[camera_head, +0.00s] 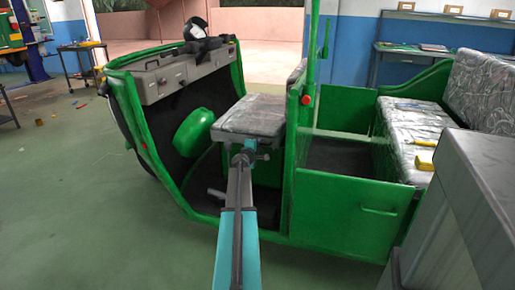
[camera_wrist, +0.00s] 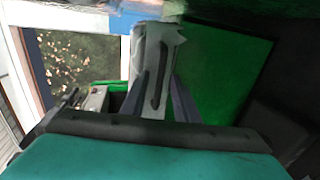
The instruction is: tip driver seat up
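The driver seat (camera_head: 250,116) is a grey cushion in shiny clear wrap. It lies roughly level inside the green rickshaw (camera_head: 348,207), behind the dashboard. My gripper (camera_head: 248,150) is at the seat's near edge, at or just below it; exact contact is hidden. In the wrist view, the two dark fingers of my gripper (camera_wrist: 159,95) stand apart on either side of a pale grey piece with a dark slot. I cannot tell whether that piece is part of the seat or whether the fingers grip it.
The grey dashboard (camera_head: 170,77) with a dark object on top stands left of the seat. A green panel with a red knob (camera_head: 306,99) stands just right of it. The wrapped rear bench (camera_head: 408,130) holds yellow tools. The green floor (camera_head: 80,210) at left is mostly clear.

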